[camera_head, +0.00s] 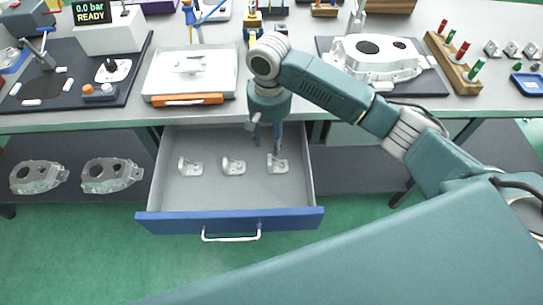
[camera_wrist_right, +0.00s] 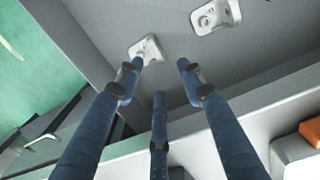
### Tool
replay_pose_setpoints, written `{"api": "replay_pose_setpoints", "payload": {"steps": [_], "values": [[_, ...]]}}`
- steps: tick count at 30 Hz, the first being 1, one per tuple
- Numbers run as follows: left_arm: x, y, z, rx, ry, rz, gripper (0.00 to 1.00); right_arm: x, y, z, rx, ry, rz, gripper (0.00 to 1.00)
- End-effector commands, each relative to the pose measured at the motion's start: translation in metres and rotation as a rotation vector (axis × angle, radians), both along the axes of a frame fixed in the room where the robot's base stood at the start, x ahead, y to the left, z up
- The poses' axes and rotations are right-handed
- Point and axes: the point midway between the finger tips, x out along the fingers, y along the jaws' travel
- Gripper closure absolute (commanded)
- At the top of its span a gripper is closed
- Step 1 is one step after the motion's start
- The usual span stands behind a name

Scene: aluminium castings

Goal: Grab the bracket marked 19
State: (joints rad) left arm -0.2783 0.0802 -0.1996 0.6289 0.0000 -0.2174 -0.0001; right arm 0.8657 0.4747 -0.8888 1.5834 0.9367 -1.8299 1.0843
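Three pale metal brackets stand in a row in the open drawer (camera_head: 230,205): a left one (camera_head: 190,167), a middle one (camera_head: 233,166) and a right one (camera_head: 277,164). No number can be read on any of them. My right gripper (camera_head: 268,140) reaches down into the drawer, just behind and above the right bracket. In the right wrist view my right gripper (camera_wrist_right: 162,72) has its blue fingers spread with nothing between them. One bracket (camera_wrist_right: 147,50) is close beyond the left fingertip; I cannot tell if they touch. Another bracket (camera_wrist_right: 216,14) is farther off. My left gripper is not in view.
The blue drawer front (camera_head: 230,222) has a white handle (camera_head: 231,237). Above the drawer is the bench edge (camera_head: 120,122), with a grey tray (camera_head: 190,72) and a large casting (camera_head: 372,58) on top. Two castings (camera_head: 108,175) (camera_head: 36,177) lie on the lower shelf at left.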

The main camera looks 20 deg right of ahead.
Motion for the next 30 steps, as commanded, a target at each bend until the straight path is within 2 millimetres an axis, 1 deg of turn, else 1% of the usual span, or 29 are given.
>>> {"api": "replay_pose_setpoints", "payload": {"steps": [1,6,10,14,18,21,24,29,30], "values": [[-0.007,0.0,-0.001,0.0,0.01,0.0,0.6,-0.002,-0.001,-0.01,-0.003,0.005,-0.001,0.61],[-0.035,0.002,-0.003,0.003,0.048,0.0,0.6,-0.001,-0.001,-0.034,-0.002,0.003,-0.002,0.61],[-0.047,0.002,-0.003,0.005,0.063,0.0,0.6,-0.001,-0.001,-0.042,-0.003,0.001,0.0,0.61],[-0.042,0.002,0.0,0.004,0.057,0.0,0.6,-0.005,-0.001,-0.057,-0.003,0.004,0.0,0.61],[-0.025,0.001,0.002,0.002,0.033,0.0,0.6,-0.008,-0.001,-0.078,-0.002,0.003,-0.001,0.61],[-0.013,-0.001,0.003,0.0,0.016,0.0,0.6,-0.007,-0.001,-0.089,-0.003,0.001,0.0,0.61],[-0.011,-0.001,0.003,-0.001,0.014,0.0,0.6,-0.007,-0.001,-0.093,-0.002,0.0,0.0,0.61],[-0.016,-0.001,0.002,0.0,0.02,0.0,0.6,-0.007,-0.001,-0.093,-0.002,0.0,0.0,0.61],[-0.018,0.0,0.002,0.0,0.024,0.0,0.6,-0.007,-0.001,-0.093,-0.002,0.0,0.0,0.63]]}}
